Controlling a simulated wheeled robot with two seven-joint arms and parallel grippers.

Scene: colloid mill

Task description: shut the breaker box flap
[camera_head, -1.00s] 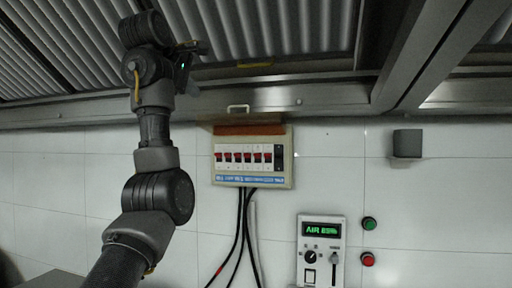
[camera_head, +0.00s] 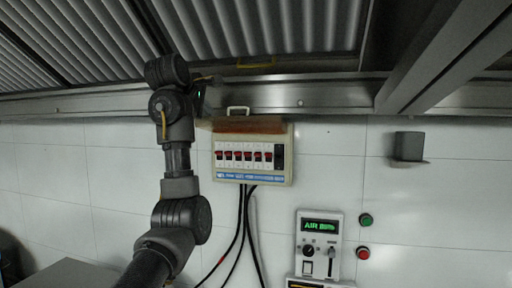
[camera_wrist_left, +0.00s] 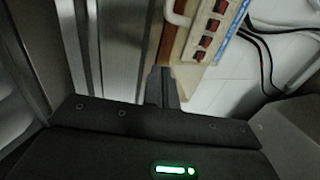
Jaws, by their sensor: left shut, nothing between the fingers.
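The breaker box (camera_head: 253,177) hangs on the tiled wall with a row of red-and-black switches exposed. Its brownish flap (camera_head: 250,126) is open, sticking out at the top edge, with a pale handle (camera_head: 238,110) on it. My left gripper (camera_head: 205,88) is above and left of the box, mostly hidden by the wrist. In the left wrist view its shut, empty fingers (camera_wrist_left: 162,84) point at the flap (camera_wrist_left: 176,42), close to its edge; I cannot tell if they touch. The flap handle (camera_wrist_left: 175,16) and switches (camera_wrist_left: 208,38) show beyond. My right gripper is not in view.
A metal hood ledge (camera_head: 330,92) runs just above the box. Black cables (camera_head: 245,225) hang below it. A control panel (camera_head: 319,242) with a green display, green and red buttons (camera_head: 364,236) and a grey wall box (camera_head: 408,147) are at the right.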

